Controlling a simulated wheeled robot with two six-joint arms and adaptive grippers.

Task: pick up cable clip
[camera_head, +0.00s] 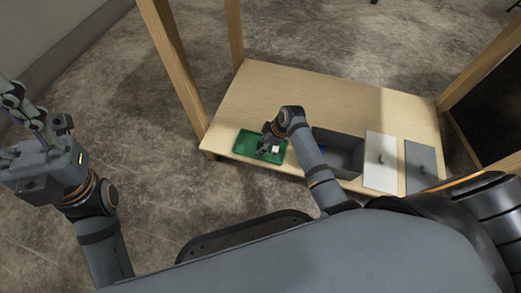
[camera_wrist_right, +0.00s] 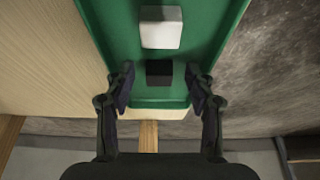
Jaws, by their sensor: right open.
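A green tray (camera_head: 244,148) sits at the left front of the wooden table, and it also shows in the right wrist view (camera_wrist_right: 118,28). It holds a white block (camera_wrist_right: 161,27) and a smaller black block (camera_wrist_right: 159,72). I cannot tell for sure which is the cable clip. My right gripper (camera_wrist_right: 160,88) is open over the tray, its fingertips on either side of the black block with gaps showing. In the head view the right gripper (camera_head: 265,146) hides part of the tray. My left gripper (camera_head: 30,115) is off the table at the far left, its opening unclear.
A grey bin (camera_head: 345,157) with something blue (camera_head: 321,148) at its edge is right of the tray. A white panel (camera_head: 381,165) and a grey panel (camera_head: 420,165) with handles lie further right. Wooden posts (camera_head: 172,65) rise at the table's corners. The table's back is clear.

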